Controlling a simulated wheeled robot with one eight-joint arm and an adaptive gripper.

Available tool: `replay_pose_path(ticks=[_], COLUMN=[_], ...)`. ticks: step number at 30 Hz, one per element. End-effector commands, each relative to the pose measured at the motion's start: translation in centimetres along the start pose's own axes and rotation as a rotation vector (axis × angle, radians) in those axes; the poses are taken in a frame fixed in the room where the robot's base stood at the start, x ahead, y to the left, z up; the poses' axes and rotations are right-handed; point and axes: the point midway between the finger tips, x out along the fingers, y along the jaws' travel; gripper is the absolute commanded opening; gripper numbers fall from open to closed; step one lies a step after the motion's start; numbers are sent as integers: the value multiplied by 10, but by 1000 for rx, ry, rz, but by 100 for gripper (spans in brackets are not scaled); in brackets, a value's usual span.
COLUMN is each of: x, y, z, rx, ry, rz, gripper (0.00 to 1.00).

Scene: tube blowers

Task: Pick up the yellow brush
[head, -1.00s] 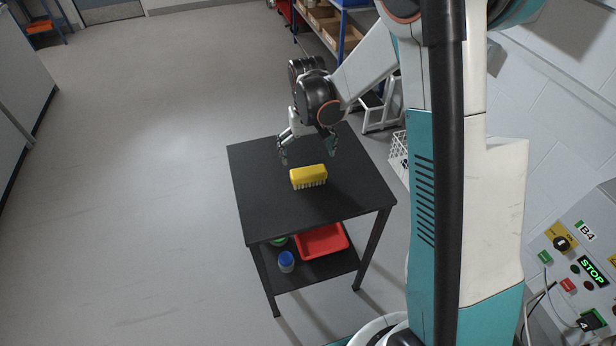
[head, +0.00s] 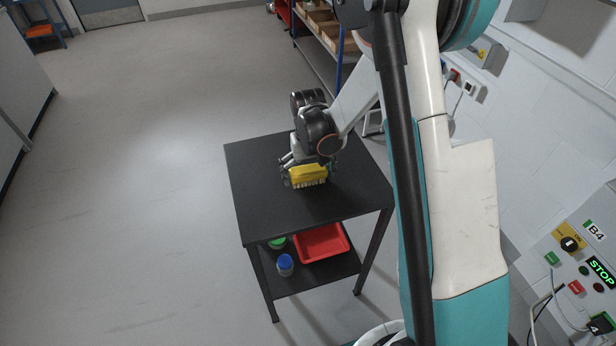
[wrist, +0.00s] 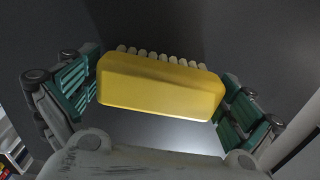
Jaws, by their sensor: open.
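The yellow brush (head: 308,174) rests on the black table (head: 345,205), its row of pale bristles facing down. In the wrist view the brush (wrist: 160,86) lies between the two green-padded fingers of my gripper (wrist: 155,95). My gripper (head: 310,176) is open and low over the table, with one finger at each end of the brush. The right finger is very close to the brush's right end; I cannot tell if it touches. The left finger looks close to the left end as well.
The rest of the tabletop is bare. On the lower shelf are a red tray (head: 322,243), a blue-lidded jar (head: 285,264) and a green item (head: 277,242). A control panel (head: 580,260) is on the right wall. The floor at left is clear.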

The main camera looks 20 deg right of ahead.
Motion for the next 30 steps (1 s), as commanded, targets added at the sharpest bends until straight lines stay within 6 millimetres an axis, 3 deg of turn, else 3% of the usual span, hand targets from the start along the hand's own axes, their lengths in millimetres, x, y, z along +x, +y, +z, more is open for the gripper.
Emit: replay_pose_path(ticks=[2, 3, 7, 20, 25, 30], x=[-1, -1, -1, -5, -21, -55], y=[0, 0, 0, 0, 0, 0], z=[0, 0, 0, 0, 0, 0], rx=[0, 0, 0, 0, 0, 0], ry=[0, 0, 0, 0, 0, 0], rz=[0, 0, 0, 0, 0, 0], gripper=[100, 95, 66, 66, 66, 66])
